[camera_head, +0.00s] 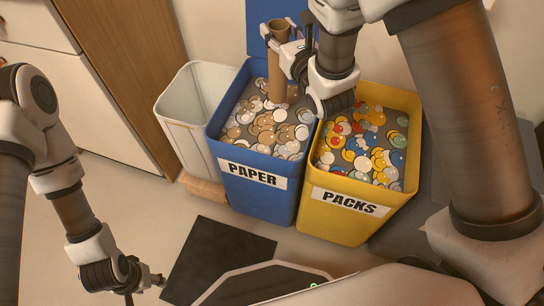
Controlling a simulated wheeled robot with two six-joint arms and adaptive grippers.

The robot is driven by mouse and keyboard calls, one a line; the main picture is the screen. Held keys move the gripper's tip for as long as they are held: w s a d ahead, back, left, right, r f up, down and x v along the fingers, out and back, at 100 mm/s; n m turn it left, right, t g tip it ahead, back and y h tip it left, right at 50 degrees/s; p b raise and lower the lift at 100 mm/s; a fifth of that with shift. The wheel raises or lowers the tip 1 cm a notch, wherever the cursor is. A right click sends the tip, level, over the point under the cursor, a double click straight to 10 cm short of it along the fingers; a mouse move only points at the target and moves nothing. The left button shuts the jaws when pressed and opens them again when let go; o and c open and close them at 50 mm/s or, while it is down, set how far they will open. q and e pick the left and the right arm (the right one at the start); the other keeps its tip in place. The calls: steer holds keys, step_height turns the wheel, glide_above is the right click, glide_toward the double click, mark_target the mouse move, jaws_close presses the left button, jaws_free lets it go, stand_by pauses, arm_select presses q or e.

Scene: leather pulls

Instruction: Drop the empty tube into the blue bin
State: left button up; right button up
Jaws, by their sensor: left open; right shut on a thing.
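The empty tube (275,82) is a brown cardboard cylinder, held close to upright over the blue bin. The blue bin (255,196) carries a PAPER label and has many white and brown discs inside. My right gripper (284,38) is shut on the upper part of the tube. The tube's lower end overlaps the discs in the picture; I cannot tell whether it touches them. My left gripper (149,283) is open and empty, low at the lower left, away from the bins.
A yellow bin (330,228) labelled PACKS stands right of the blue one, full of coloured discs. A white bin (181,135) stands to the left. A wooden panel (125,65) and white cabinet (70,95) are behind left. A dark mat (220,255) lies in front.

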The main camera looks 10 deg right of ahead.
step_height(320, 180, down, 6)
steer(key=b, duration=0.3)
steer(key=shift+r, duration=0.2)
steer(key=o, duration=0.9)
steer(key=s, duration=0.5)
steer(key=s+d, duration=0.1)
steer(key=s, duration=0.1)
steer(key=shift+s+d+r, duration=0.1)
steer(key=shift+s, duration=0.1)
